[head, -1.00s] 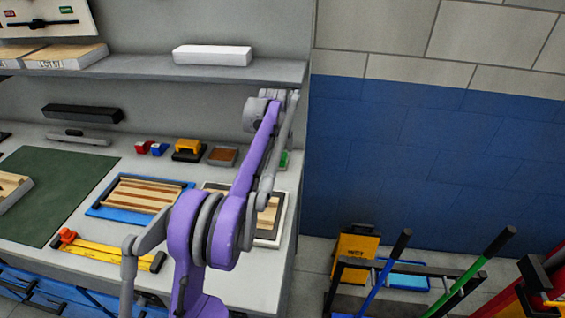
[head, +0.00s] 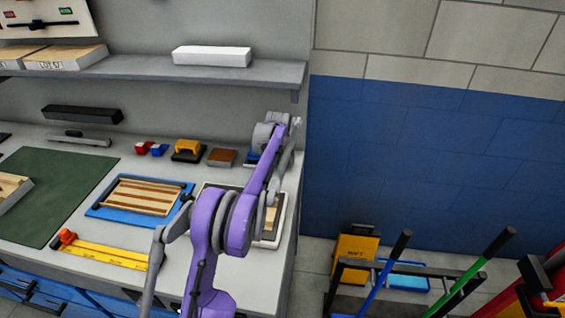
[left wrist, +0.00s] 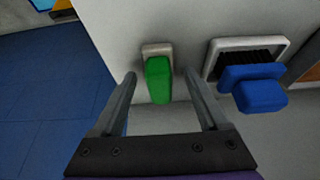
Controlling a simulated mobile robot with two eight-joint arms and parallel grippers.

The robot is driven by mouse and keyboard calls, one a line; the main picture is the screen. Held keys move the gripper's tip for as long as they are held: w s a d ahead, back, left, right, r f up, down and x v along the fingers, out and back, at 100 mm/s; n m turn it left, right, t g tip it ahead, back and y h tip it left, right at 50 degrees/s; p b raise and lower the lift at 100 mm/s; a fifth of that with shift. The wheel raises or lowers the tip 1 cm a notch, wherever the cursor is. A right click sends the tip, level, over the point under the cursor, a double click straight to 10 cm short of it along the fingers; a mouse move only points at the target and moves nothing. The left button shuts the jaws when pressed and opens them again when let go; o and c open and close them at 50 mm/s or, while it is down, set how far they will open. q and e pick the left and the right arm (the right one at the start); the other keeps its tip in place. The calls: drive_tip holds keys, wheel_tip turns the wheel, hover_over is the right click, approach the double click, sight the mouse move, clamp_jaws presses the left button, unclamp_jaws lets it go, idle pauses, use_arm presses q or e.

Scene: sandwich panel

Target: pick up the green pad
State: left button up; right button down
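The green pad (left wrist: 158,80) is a small green block with a beige end. It lies on the light bench top (left wrist: 120,35) near the bench's edge, as the left wrist view shows. My left gripper (left wrist: 160,74) is open and empty, with one finger on each side of the pad and apart from it. The pad appears to be beyond the fingertips, but the exact gap is hard to judge. In the head view my purple left arm reaches over the bench's right end and hides the pad. My right gripper is not in view.
Right of the pad, a blue-handled brush (left wrist: 252,88) sits in a white-rimmed tray (left wrist: 218,58). A brown block (head: 221,157) and a yellow-and-black tool (head: 188,150) stand further left. A shelf (head: 200,68) overhangs the bench's back. The blue wall (head: 420,160) is beyond its right end.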

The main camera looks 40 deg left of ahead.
use_arm(q)
clamp_jaws()
idle(0.3)
drive_tip(key=shift+s+d+r, duration=0.1)
drive_tip(key=shift+s+r, duration=0.05)
drive_tip(key=shift+r, duration=0.25)
wheel_tip(320, 180, up, 7)
drive_tip(key=shift+f, duration=0.15)
drive_tip(key=s+d, duration=0.3)
drive_tip(key=s, duration=0.2)
drive_tip(key=s+d+b, duration=0.1)
drive_tip(key=s+d, duration=0.2)
drive_tip(key=s, duration=0.3)
drive_tip(key=s+d+b, duration=0.1)
drive_tip(key=s+d, duration=0.2)
drive_tip(key=s, duration=0.3)
drive_tip(key=shift+s+d+f, duration=0.1)
drive_tip(key=shift+d+f, duration=0.15)
drive_tip(key=shift+f, duration=0.05)
